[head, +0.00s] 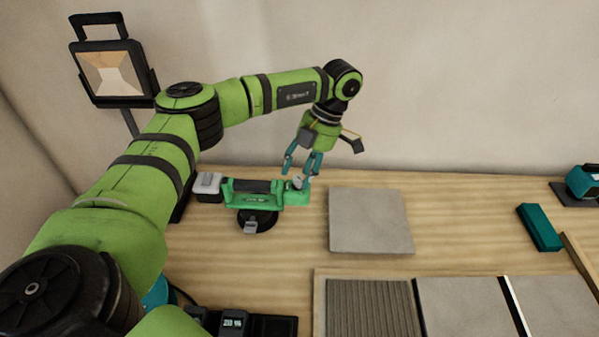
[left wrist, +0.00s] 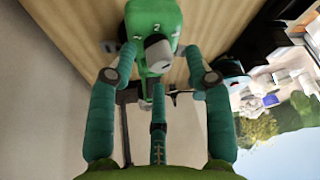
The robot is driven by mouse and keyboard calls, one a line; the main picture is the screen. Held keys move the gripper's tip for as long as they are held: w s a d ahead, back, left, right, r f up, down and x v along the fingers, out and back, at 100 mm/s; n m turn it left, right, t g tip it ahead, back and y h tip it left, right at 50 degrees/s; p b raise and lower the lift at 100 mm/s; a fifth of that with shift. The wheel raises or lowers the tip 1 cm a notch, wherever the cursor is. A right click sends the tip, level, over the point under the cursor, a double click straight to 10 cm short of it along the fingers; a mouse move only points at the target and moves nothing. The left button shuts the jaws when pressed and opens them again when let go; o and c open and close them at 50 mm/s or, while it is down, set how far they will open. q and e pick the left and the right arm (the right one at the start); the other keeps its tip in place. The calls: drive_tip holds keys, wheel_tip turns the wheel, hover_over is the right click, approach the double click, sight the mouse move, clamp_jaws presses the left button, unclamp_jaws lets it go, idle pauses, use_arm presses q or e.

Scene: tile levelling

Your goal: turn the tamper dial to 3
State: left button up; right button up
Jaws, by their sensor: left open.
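The green tamper (head: 262,197) lies on the wooden bench, with a pale battery-like block at its left end and a black round base under it. Its dial (head: 298,183) is a grey knob at the right end. In the left wrist view the dial (left wrist: 158,52) shows at the top middle, with a white "2" on the green housing (left wrist: 152,14) by it. My left gripper (head: 302,175) is open with its fingers down at the dial. In the left wrist view its fingers (left wrist: 157,78) stand on either side of the knob; contact cannot be told. My right gripper is not in view.
A loose grey tile (head: 370,220) lies right of the tamper. A framed tile bed (head: 319,300) is at the front. A teal block (head: 540,227) and a teal tool (head: 583,182) are at the right. A work lamp (head: 110,70) stands back left.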

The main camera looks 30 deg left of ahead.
use_arm(q)
drive_tip(key=v, duration=1)
drive_tip(key=shift+r, duration=0.4)
drive_tip(key=shift+w, duration=0.1)
